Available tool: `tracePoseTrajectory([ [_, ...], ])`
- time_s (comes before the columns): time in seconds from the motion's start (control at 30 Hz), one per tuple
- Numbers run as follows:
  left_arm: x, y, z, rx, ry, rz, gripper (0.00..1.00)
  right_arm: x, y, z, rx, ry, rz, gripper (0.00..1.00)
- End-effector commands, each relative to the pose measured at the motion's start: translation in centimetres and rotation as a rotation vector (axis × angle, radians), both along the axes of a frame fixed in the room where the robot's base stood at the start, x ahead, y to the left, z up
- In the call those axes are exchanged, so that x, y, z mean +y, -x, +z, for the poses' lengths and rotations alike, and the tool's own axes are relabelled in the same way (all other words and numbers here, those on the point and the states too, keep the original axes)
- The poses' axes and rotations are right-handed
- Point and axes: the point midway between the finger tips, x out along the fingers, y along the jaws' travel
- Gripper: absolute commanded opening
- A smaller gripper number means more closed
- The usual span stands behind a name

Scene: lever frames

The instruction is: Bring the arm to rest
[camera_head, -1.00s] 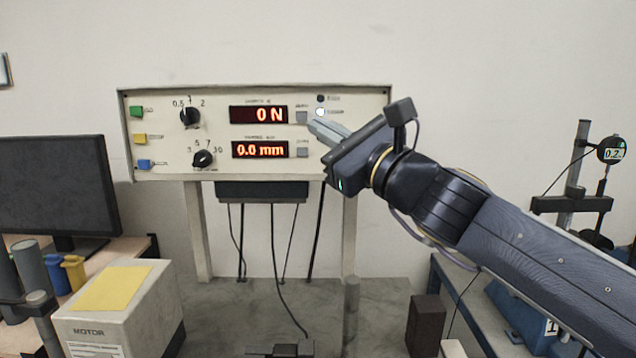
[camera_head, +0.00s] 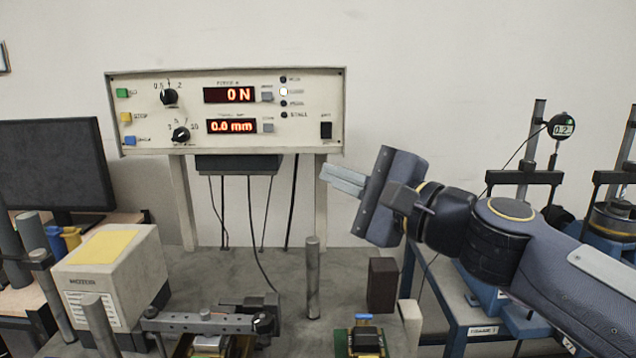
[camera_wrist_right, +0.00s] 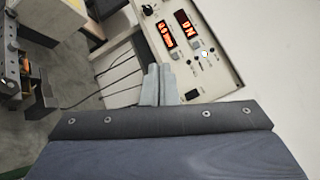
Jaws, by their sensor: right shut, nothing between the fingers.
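My right gripper (camera_head: 343,179) is shut and empty, its two grey fingers together. It points left in the head view, below the right end of the control panel (camera_head: 300,88) and apart from it. In the right wrist view the closed fingers (camera_wrist_right: 158,85) point towards the panel. The panel shows "0 N" and "0.0 mm" on red displays (camera_head: 230,95), with one white lamp lit. My left gripper is not in view.
A post (camera_head: 313,275) and a dark block (camera_head: 382,284) stand on the grey bench below the gripper. A motor box (camera_head: 115,275) and a monitor (camera_head: 50,170) are at left. Dial gauge stands (camera_head: 540,165) are at right.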

Motion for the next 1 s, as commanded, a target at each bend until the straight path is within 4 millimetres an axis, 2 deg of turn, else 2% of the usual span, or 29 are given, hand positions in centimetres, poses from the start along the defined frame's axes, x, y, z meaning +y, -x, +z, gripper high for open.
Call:
tracePoseTrajectory([
  [0.17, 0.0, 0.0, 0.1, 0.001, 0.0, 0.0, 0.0, -2.6, 3.2, -6.1, -0.102, 0.341, -0.008, 0.0],
  [0.27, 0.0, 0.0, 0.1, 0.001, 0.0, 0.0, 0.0, -5.0, 5.7, -10.9, -0.141, 0.574, 0.007, 0.0],
  [0.5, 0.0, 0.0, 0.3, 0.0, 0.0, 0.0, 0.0, -12.5, 14.1, -24.7, -0.138, 1.134, 0.15, 0.0],
  [0.6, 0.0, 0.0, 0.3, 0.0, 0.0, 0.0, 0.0, -14.9, 17.5, -29.2, -0.112, 1.288, 0.234, 0.0],
  [0.7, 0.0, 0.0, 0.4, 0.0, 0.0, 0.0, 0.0, -16.4, 20.1, -32.4, -0.09, 1.389, 0.305, 0.0],
  [0.8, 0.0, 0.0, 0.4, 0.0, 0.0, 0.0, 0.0, -17.3, 21.7, -34.2, -0.075, 1.446, 0.355, 0.0],
  [1.0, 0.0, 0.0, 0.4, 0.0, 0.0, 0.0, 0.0, -17.7, 22.4, -35.0, -0.069, 1.472, 0.377, 0.0],
])
